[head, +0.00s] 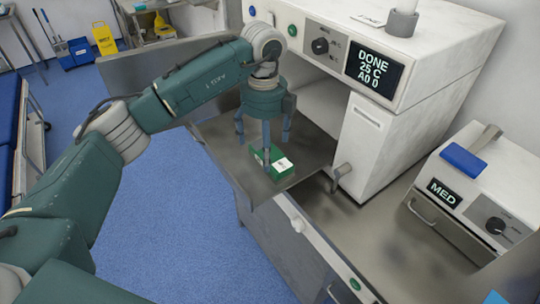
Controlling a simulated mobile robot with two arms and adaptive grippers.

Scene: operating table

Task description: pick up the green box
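The green box (275,155) is small with a white label on top. It lies on the lowered metal door (225,150) of the white machine, close to the door's outer edge. My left gripper (265,145) points down above the box with its fingers spread, so it is open. One finger passes in front of the box and covers part of it; I cannot tell whether it touches. My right gripper is not in view.
The white machine (375,130) with a "DONE 25 C" display stands right behind the door. A smaller "MED" unit (470,190) is at the right on the metal counter (385,235). Blue floor lies left.

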